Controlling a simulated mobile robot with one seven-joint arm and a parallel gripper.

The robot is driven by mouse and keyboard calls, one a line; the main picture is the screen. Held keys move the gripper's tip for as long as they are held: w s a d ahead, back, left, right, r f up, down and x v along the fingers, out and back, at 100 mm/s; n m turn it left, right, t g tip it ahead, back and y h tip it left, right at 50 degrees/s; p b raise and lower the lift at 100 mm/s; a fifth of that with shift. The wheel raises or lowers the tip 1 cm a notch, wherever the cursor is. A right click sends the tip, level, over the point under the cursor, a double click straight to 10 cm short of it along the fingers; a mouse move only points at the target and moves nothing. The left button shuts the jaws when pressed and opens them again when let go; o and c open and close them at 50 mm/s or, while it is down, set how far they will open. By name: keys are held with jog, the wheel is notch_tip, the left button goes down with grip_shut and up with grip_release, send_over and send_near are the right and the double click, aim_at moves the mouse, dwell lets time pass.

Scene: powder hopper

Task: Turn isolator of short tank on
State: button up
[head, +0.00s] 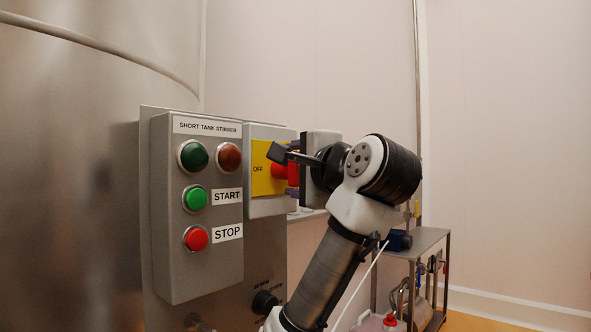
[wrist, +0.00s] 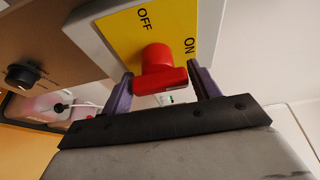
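The short tank isolator is a grey box with a yellow plate (head: 262,172) and a red knob (head: 280,171), right of the stirrer button panel. My gripper (wrist: 163,82) is open, with one purple finger on each side of the knob's bar. Small gaps seem to show, but firm contact is hard to judge.
The stirrer panel (head: 197,265) has several round buttons and lamps, with START and STOP labels. A large steel tank (head: 70,180) stands at left. A metal cart (head: 428,243) with containers stands behind my arm. The wall side at right is clear.

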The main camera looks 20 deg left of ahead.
jog(key=shift+o, duration=1.4)
jog(key=shift+d, duration=0.1)
jog(key=b+v, duration=0.8)
jog(key=v, duration=0.5)
jog(key=shift+s+d, duration=0.15)
jog(key=shift+s, duration=0.2)
jog(key=shift+d, duration=0.1)
